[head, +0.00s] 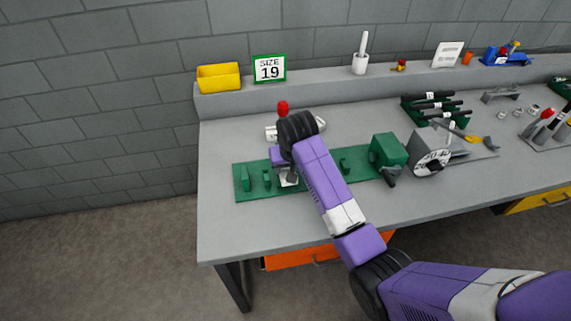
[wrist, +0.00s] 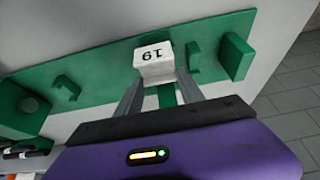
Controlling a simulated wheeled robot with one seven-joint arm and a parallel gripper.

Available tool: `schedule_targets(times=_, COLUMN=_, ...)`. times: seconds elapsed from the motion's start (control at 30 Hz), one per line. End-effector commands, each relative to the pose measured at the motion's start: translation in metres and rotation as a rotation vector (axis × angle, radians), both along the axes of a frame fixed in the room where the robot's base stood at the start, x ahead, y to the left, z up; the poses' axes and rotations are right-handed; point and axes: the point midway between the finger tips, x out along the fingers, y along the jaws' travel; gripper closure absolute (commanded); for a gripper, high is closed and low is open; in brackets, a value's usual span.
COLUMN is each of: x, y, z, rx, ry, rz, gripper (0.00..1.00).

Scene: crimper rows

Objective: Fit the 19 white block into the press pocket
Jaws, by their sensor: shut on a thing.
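The white block marked 19 (wrist: 154,60) is between the fingertips of my gripper (wrist: 155,80), which is shut on it. Its number reads upside down in the wrist view. In the head view my gripper (head: 288,178) hangs over the left half of a long green fixture plate (head: 215,192), with a bit of the white block (head: 289,183) showing under it. The fixture has green upright posts (head: 245,179) left of the block and a small green bracket (head: 344,165) right of it. I cannot tell which part is the press pocket, or whether the block touches the plate.
A green housing (head: 388,150) with a dark handle stands at the fixture's right end, beside a grey dial unit (head: 431,156). A red knob (head: 283,107) rises behind my wrist. A SIZE 19 sign (head: 270,69) and yellow bin (head: 218,77) stand on the back ledge. The front tabletop is clear.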

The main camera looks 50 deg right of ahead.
Motion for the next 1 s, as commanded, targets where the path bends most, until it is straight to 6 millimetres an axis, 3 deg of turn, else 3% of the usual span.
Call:
schedule_targets(times=0.1, x=0.019, y=-0.013, z=0.002, rx=-0.001, ry=0.001, rz=0.000, gripper=0.97)
schedule_targets(times=0.23, x=0.030, y=-0.020, z=0.001, rx=0.000, ry=0.000, rz=0.000, gripper=0.97)
schedule_targets(times=0.37, x=0.032, y=-0.022, z=-0.004, rx=0.001, ry=0.001, rz=0.000, gripper=0.97)
schedule_targets(times=0.6, x=0.032, y=-0.022, z=-0.032, rx=-0.001, ry=0.002, rz=0.001, gripper=0.97)
schedule_targets(times=1.0, x=0.032, y=-0.021, z=-0.039, rx=0.000, ry=0.000, rz=0.001, gripper=0.97)
